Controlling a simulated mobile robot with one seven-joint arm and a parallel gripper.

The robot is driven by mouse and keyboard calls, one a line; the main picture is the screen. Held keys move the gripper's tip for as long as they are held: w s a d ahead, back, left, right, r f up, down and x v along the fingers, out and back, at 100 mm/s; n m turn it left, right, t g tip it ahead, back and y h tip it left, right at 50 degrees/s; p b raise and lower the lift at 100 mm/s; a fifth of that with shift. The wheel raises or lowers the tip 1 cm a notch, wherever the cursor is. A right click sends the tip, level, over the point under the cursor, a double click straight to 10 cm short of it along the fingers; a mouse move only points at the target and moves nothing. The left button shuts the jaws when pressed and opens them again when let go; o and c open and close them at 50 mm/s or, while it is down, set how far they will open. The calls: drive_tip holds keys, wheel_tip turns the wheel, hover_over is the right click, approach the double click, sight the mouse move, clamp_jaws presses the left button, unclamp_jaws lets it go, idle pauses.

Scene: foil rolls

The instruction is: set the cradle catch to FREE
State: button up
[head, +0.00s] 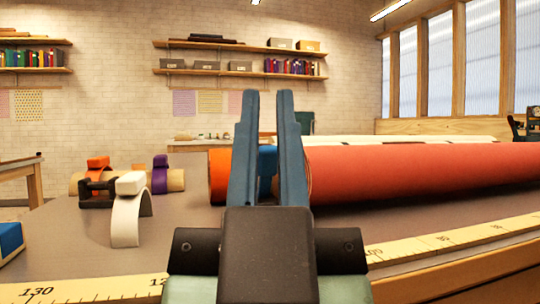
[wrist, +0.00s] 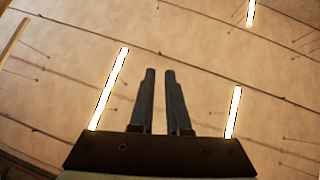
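My gripper (head: 268,94) points up in the middle of the head view, with a narrow gap between its two blue fingers and nothing in it. It also shows in the wrist view (wrist: 159,72) against the ceiling. A large red roll (head: 410,173) lies on the table behind and to the right of the fingers. An orange end piece (head: 219,175) shows left of the fingers, and a blue piece (head: 267,163) shows between them. I cannot make out the cradle catch or its setting; my gripper covers part of that area.
On the table (head: 185,230) at left are a white arched clip (head: 126,210), a black holder (head: 97,192), an orange clip (head: 98,162) and a purple clip (head: 160,174). A blue box (head: 10,240) is at the left edge. A yellow measuring strip (head: 450,240) runs along the front edge.

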drive_tip(key=shift+m, duration=0.3)
drive_tip(key=r+p, duration=0.3)
drive_tip(key=w+r+p, duration=0.1)
drive_tip(key=r+p, duration=0.2)
drive_tip(key=shift+w+r, duration=0.1)
drive_tip(key=shift+r, duration=0.05)
clamp_jaws()
drive_tip(key=w+d+f+m+g+y+p, duration=0.15)
drive_tip(key=w+m+g+p, duration=0.5)
drive_tip(key=p, duration=0.75)
drive_tip(key=w+d+f+m+g+y+p, duration=0.1)
drive_tip(key=w+d+f+m+g+p, duration=0.15)
drive_tip(key=m+p, duration=0.95)
drive_tip(key=s+f+m+g+p, duration=0.2)
drive_tip(key=s+m+p, duration=0.2)
drive_tip(key=m+p, duration=0.3)
drive_tip(key=s+f+m+g+y+p, duration=0.1)
drive_tip(key=s+m+p, duration=0.4)
drive_tip(key=p, duration=0.9)
drive_tip(key=shift+d+f+m+g, duration=0.2)
drive_tip(key=shift+f+m+g, duration=0.6)
drive_tip(key=shift+f+m, duration=0.2)
